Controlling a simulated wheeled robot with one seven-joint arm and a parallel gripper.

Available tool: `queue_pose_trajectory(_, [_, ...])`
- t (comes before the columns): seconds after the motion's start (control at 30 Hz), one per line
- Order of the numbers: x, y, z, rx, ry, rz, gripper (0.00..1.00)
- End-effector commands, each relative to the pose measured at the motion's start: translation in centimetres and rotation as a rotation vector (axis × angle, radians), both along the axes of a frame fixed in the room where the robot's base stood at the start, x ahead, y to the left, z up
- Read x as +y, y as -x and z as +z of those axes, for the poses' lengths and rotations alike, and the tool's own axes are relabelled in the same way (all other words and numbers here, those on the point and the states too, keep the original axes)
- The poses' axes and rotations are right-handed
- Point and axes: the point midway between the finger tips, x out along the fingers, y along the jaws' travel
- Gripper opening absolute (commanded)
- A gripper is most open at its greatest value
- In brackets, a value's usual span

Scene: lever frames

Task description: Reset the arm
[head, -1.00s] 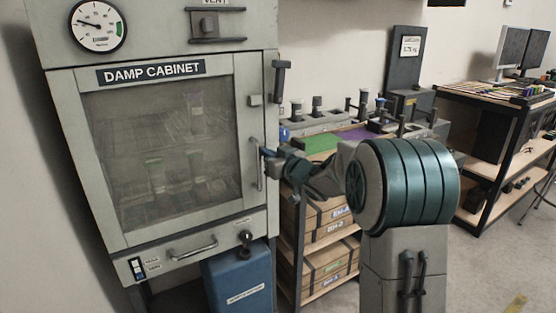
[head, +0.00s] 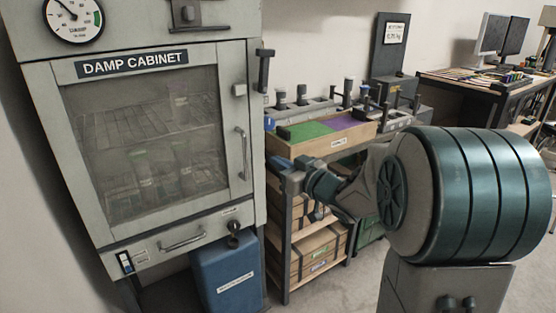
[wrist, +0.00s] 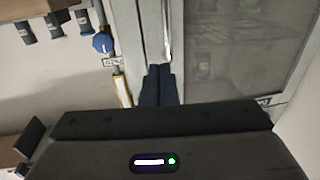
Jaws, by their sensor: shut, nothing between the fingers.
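My gripper (head: 280,172) is at the end of my arm, to the right of the damp cabinet (head: 221,130) in the head view. In the wrist view its two dark fingers (wrist: 158,82) are together, with nothing between them. The cabinet door is closed, and its vertical handle (head: 241,153) stands to the left of my gripper, apart from it in the head view. In the wrist view a bright handle bar (wrist: 167,32) shows just beyond the fingertips; I cannot tell the gap.
A blue container (head: 224,275) stands under the cabinet. A shelf rack with boxes (head: 318,250) and a tray with green and purple mats (head: 325,148) stands behind my gripper. A desk with monitors (head: 490,75) is at the far right. Some floor shows at the right.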

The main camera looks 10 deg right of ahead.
Motion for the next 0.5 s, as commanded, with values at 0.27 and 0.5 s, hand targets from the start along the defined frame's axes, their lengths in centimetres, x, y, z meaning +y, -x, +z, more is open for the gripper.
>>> queue_pose_trajectory(0.27, [-1.8, 0.5, 2.7, 0.072, 0.084, -0.172, 0.0])
queue_pose_trajectory(0.5, [-4.9, 2.9, 4.8, 0.251, 0.193, -0.416, 0.0])
